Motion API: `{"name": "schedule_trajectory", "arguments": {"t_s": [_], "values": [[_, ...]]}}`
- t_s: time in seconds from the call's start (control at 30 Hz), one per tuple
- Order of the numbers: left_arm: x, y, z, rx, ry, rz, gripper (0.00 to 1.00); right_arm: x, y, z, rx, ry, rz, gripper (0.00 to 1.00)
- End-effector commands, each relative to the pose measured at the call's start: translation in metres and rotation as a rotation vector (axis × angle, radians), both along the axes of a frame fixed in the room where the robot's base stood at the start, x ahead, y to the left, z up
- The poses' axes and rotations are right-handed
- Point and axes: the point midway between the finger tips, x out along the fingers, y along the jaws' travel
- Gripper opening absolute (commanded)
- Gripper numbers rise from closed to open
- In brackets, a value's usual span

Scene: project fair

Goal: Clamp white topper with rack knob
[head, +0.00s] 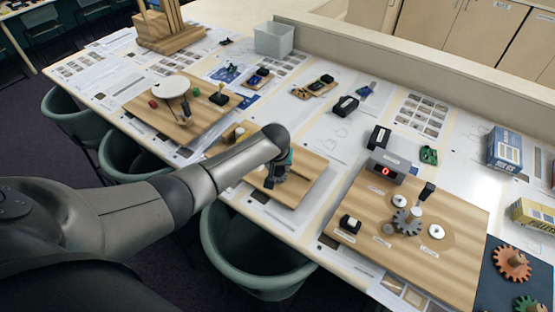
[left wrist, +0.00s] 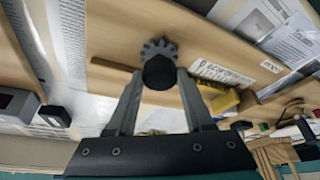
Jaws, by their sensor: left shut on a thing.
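In the head view my left gripper (head: 272,182) is low over the middle wooden board (head: 305,183). In the left wrist view my left gripper (left wrist: 159,82) is shut on a round black knob (left wrist: 159,73), with a finger on each side. A grey toothed gear (left wrist: 158,48) shows just behind the knob. A small pale piece (head: 240,131) sits at the far left part of the middle board in the head view; I cannot tell whether it is the white topper. My arm hides part of this board. My right gripper is not in view.
A board with a white disc (head: 170,87) lies to the left. A board with a grey gear (head: 407,222) and a box with a red display (head: 387,167) lies to the right. A low wall (head: 420,75) runs behind the table. Chairs (head: 240,255) stand along its front.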

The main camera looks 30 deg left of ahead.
Motion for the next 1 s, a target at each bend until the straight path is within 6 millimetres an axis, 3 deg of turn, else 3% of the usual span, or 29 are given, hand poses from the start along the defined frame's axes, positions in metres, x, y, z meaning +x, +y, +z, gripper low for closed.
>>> {"name": "schedule_trajectory", "arguments": {"t_s": [0.4,1.0], "values": [[0.0004,-0.0019,-0.0003,-0.002,0.001,0.212,0.0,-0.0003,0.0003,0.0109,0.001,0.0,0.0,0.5],[0.0005,-0.0012,-0.0009,0.001,0.001,0.246,0.0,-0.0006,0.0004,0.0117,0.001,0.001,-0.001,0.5]]}}
